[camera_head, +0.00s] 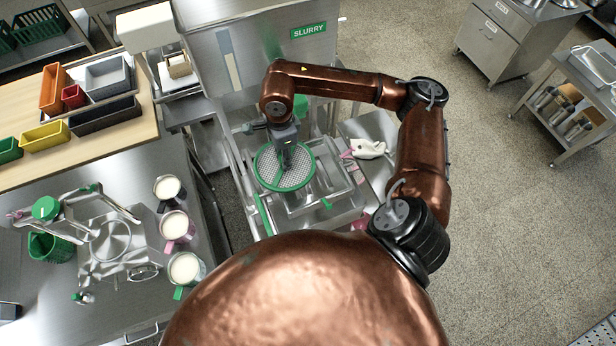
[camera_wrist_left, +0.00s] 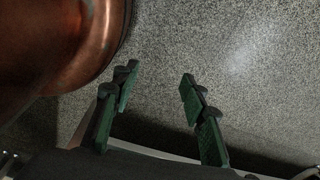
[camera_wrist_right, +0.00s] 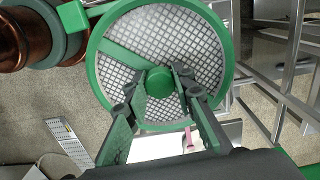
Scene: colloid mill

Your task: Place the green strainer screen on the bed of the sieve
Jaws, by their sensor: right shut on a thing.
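The green strainer screen (camera_head: 296,178) is a round pale mesh with a green rim and a green centre knob. My right gripper (camera_head: 284,160) is shut on that knob from above; in the right wrist view the two fingers (camera_wrist_right: 160,84) sit either side of it. The screen (camera_wrist_right: 202,42) overlaps the left part of the steel sieve (camera_head: 336,172) in the head view; whether it touches the bed I cannot tell. The sieve has green handles, and its bed is partly hidden by screen and arm. My left gripper (camera_wrist_left: 158,95) is open and empty above the floor in the left wrist view.
A steel machine with a green SLURRY sign (camera_head: 309,31) stands behind the sieve. A white cloth (camera_head: 367,149) lies right of it. Several milky jugs (camera_head: 177,226) and a steel mill (camera_head: 110,240) stand on the left counter. Open floor (camera_head: 500,200) lies to the right.

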